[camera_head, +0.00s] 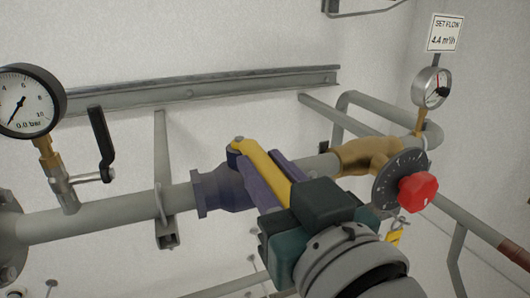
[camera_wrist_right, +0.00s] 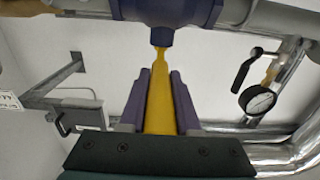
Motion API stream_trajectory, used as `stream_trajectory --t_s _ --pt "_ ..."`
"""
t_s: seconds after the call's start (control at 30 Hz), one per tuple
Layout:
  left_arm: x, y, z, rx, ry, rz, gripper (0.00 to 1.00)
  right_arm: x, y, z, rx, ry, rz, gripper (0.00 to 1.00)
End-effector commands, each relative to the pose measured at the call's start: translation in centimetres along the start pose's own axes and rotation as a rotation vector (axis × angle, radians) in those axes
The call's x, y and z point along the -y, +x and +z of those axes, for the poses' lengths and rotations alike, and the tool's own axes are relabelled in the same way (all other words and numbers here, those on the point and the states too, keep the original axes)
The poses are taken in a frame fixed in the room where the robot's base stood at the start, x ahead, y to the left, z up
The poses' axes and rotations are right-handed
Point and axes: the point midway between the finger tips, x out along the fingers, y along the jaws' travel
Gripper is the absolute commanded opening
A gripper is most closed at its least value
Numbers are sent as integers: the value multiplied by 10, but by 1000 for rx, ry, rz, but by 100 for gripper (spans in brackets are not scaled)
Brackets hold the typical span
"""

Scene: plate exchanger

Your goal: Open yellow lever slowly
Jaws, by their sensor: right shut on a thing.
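The yellow lever (camera_head: 264,160) sits on a dark purple-blue valve body (camera_head: 220,188) in the grey pipe and slants down to the right toward my right gripper. My right gripper (camera_head: 272,176) is shut on the lever, with its purple fingers along both sides. In the right wrist view the lever (camera_wrist_right: 160,97) runs up the middle between the two fingers (camera_wrist_right: 159,100) to the valve (camera_wrist_right: 158,15). The lever's lower end is hidden by my gripper in the head view. My left gripper is not in view.
A gauge reading 0.0 bar (camera_head: 27,100) and a black-handled small valve (camera_head: 101,143) stand at the left.

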Motion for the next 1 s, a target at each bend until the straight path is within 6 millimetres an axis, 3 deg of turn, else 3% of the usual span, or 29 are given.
stream_trajectory --t_s 0.4,0.77,0.8,1.0 --pt "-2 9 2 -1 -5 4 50 -15 2 0 -5 -6 -154 0" --pt "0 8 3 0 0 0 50 -16 2 -1 -1 0 -168 0" --pt "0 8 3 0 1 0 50 -16 2 -1 -1 0 -168 32" --pt "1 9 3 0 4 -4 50 -16 2 0 -1 0 -168 55"
